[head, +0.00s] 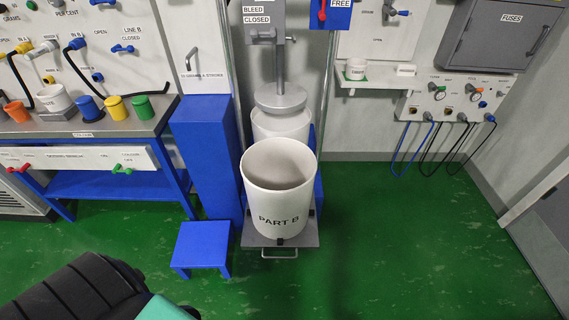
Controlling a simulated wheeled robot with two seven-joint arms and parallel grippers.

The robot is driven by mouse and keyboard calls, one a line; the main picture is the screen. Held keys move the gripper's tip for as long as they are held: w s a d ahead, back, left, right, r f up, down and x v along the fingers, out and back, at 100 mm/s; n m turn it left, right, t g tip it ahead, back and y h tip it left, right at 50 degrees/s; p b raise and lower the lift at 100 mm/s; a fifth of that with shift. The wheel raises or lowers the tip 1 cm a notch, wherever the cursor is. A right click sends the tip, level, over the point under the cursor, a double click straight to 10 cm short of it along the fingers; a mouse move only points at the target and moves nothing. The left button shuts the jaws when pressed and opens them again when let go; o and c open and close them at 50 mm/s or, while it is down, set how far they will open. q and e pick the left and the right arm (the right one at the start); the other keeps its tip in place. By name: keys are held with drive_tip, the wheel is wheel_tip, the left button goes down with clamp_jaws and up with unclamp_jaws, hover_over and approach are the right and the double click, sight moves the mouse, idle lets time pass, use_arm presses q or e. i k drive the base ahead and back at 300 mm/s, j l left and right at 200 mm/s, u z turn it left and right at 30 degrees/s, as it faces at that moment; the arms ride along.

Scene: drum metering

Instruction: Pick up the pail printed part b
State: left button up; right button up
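The white pail (279,195) printed PART B stands upright in the middle of the head view. It is open at the top and looks empty inside, though its bottom is hard to make out. It sits on a grey plate (255,241) with a small handle at the front. Neither of my grippers is in view, and nothing is seen touching the pail.
Behind the pail, a second white drum (268,123) stands under a round grey press plate (280,96). A blue column (206,150) and low blue stool (203,245) stand to the left. A workbench (90,127) holds colored cups. Green floor (390,250) is clear at right.

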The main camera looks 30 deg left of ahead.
sight(279, 174)
drive_tip(key=u, duration=0.8)
